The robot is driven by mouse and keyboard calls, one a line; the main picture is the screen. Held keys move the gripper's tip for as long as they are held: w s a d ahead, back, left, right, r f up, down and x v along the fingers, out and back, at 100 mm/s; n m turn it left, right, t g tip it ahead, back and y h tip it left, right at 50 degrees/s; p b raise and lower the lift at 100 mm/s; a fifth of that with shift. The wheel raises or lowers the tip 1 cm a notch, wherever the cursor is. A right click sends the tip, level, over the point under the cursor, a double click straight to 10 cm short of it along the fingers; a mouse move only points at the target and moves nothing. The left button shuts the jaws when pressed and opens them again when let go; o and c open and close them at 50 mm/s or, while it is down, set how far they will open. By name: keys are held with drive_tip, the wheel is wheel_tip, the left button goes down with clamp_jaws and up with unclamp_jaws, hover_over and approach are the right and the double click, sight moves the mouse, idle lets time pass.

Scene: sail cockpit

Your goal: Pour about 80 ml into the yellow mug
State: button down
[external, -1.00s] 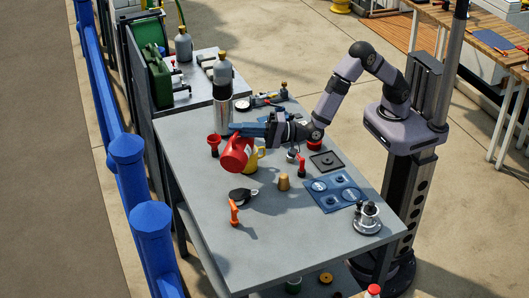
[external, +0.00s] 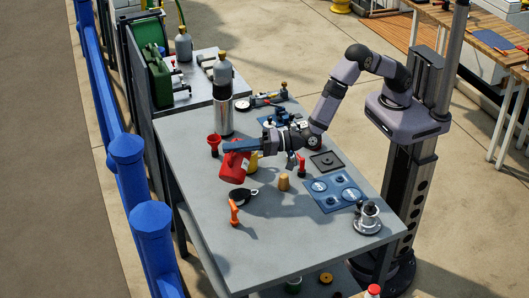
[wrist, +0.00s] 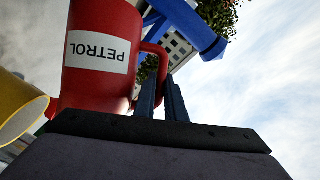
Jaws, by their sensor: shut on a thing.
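My gripper (external: 240,147) is shut on the handle of a red jug (external: 232,168) and holds it over the table. In the wrist view the jug (wrist: 100,60) carries a white label reading PETROL, shown upside down, and my fingers (wrist: 160,100) close on its handle. The yellow mug (external: 253,160) is right behind the jug, mostly hidden by it; its rim side also shows at the left edge of the wrist view (wrist: 18,108). The jug looks slightly tilted. No liquid or stream is visible, and the mug's fill level cannot be seen.
On the grey table (external: 290,235) are a red funnel (external: 214,142), a steel flask (external: 223,115), a cork-coloured cylinder (external: 284,183), a black round item (external: 240,195), an orange-handled tool (external: 234,213), a blue mat (external: 335,191) and a metal pot (external: 368,216). The front middle is clear.

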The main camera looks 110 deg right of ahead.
drive_tip(key=shift+r, duration=0.15)
drive_tip(key=shift+w+a+r+n+p, duration=0.1)
drive_tip(key=shift+w+a+n+p, duration=0.2)
drive_tip(key=shift+n+p, duration=0.1)
drive_tip(key=shift+w+a+f+n+g+p, duration=0.15)
drive_tip(key=shift+f+n+g+p, duration=0.1)
drive_tip(key=shift+n+g+p, duration=0.15)
drive_tip(key=shift+a+r, duration=0.1)
idle(1.7)
